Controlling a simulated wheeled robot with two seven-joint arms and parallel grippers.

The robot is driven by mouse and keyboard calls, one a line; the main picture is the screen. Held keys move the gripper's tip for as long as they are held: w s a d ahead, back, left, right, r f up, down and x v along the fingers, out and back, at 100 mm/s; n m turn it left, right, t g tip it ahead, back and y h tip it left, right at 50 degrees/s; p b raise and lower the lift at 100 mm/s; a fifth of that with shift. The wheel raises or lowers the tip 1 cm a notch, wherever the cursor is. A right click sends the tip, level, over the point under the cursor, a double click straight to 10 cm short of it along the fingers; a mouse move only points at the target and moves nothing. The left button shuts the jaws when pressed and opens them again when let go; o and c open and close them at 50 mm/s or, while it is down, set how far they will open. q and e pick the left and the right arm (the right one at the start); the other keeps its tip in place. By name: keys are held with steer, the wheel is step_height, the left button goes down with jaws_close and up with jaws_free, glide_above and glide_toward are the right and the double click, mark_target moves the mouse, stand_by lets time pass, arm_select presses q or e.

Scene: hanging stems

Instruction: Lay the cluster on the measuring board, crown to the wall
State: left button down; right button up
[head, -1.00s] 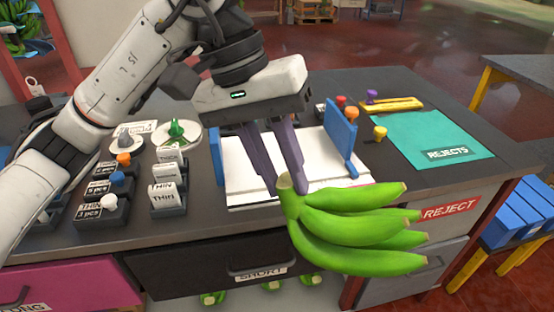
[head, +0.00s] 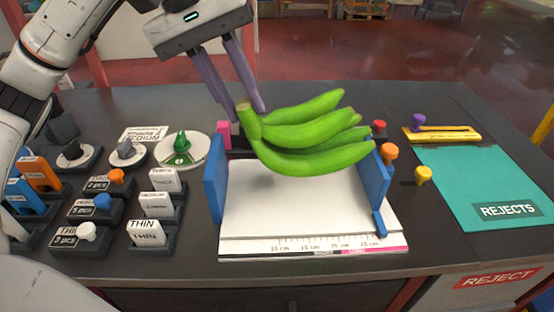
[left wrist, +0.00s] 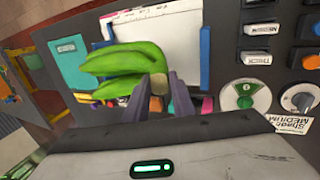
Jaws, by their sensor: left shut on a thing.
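A green banana cluster (head: 305,135) hangs above the far part of the white measuring board (head: 290,205) in the head view. The cluster also shows in the left wrist view (left wrist: 125,68), held at the fingertips. My right gripper is not seen.
A teal rejects mat (head: 480,180) lies at the right, with a yellow tool (head: 440,135) behind it. Labelled blocks (head: 158,205) and a round dial (head: 182,150) stand left of the board. Coloured knobs (head: 388,152) stand just right of the slider.

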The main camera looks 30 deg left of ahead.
arm_select(q)
steer(key=f, duration=0.3)
steer(key=shift+s+f, duration=0.25)
steer(key=shift+f, duration=0.15)
steer(key=shift+w+f+b, duration=0.1)
steer(key=shift+f+b, duration=0.25)
steer(key=shift+f, duration=1.75)
steer(key=shift+f, duration=0.2)
steer(key=c, duration=1.5)
jaws_free()
steer(key=p+v, duration=0.1)
steer(key=v, duration=1.1)
steer(key=shift+r, duration=0.1)
